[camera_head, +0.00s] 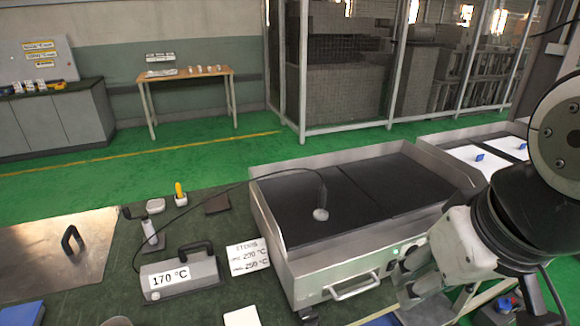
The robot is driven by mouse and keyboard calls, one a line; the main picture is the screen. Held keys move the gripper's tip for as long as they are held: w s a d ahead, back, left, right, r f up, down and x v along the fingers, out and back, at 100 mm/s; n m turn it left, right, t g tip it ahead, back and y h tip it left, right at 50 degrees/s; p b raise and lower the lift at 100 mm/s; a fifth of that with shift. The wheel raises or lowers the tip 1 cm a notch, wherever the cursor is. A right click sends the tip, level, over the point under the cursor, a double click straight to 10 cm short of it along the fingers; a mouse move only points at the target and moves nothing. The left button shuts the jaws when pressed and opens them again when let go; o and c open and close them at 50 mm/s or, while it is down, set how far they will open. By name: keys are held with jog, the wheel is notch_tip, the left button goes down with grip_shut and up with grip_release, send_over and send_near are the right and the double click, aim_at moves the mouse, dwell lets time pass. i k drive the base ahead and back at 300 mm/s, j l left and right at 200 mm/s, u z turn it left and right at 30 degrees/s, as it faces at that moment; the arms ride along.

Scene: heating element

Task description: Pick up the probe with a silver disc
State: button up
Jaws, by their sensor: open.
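The probe (322,201) stands nearly upright on the dark heating plate (285,212) of the steel griddle. Its thin dark shaft ends in a pale silver disc (321,214) at the bottom. A thin black cable arcs from the probe's top to the left. My gripper (410,290) is at the griddle's front right corner, below and to the right of the probe and apart from it. It is open, and nothing shows between its fingers. My arm hides part of the area at the right.
The griddle's raised steel rim (375,236) surrounds the plates, with a front handle (350,288). Left of it stand a box reading 170 °C (180,277), a temperature card (248,257) and small tools. Blue-handled white panels (480,157) lie behind my arm.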

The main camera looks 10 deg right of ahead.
aim_at(321, 215)
jog(key=i+l+u, duration=0.15)
jog(key=l, duration=0.25)
jog(key=i+l+u, duration=0.2)
jog(key=l, duration=0.2)
jog(key=l+u, duration=0.15)
jog(key=l, duration=0.25)
